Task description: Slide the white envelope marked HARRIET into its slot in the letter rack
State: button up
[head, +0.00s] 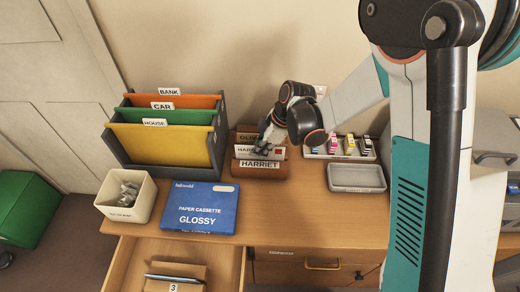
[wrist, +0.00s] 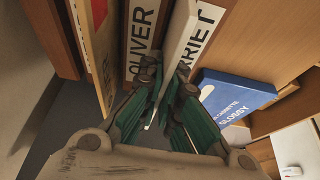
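The wooden letter rack (head: 277,137) stands at the back of the desk, with an OLIVER label behind and a HARRIET label on its front. The white envelope marked HARRIET (head: 245,150) is upright at the rack, behind the front label and in front of the OLIVER divider; its middle is hidden by my gripper (head: 266,140). In the wrist view, my gripper (wrist: 166,85) has its fingers close together on the near end of the white envelope (wrist: 198,40), beside the OLIVER label (wrist: 141,35). How deep the envelope sits is hidden.
A blue paper cassette box (head: 200,207) lies in front of the rack. A file holder (head: 160,145) stands left, with a white bin (head: 127,197) before it. A grey tray (head: 356,177) and a cartridge tray (head: 340,147) lie right. An open drawer (head: 130,265) juts out below.

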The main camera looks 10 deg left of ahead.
jog(key=o, duration=0.5)
jog(key=v, duration=1.2)
jog(key=shift+a, duration=0.1)
jog(key=shift+r, duration=0.2)
jog(key=s+d+r+m+t+h, duration=0.1)
jog(key=s+d+r+m+t, duration=0.1)
jog(key=s+d+r+m, duration=0.3)
jog(key=s+d+r+m+t+h, duration=0.1)
jog(key=s+d+r+m+t, duration=0.15)
jog(key=d+r+m, duration=0.35)
jog(key=s+d+m+t+h, duration=0.1)
jog(key=s+d+m, duration=0.1)
jog(key=s+d, duration=0.1)
jog(key=s+d+m+t, duration=0.1)
jog(key=s+d+m, duration=0.2)
jog(key=s+d, duration=0.1)
jog(key=s+d+r+m+t+h, duration=0.1)
jog(key=s+d+m, duration=0.1)
jog(key=s+d, duration=0.2)
jog(key=shift+r+m+h, duration=0.15)
jog(key=shift+m+h, duration=0.15)
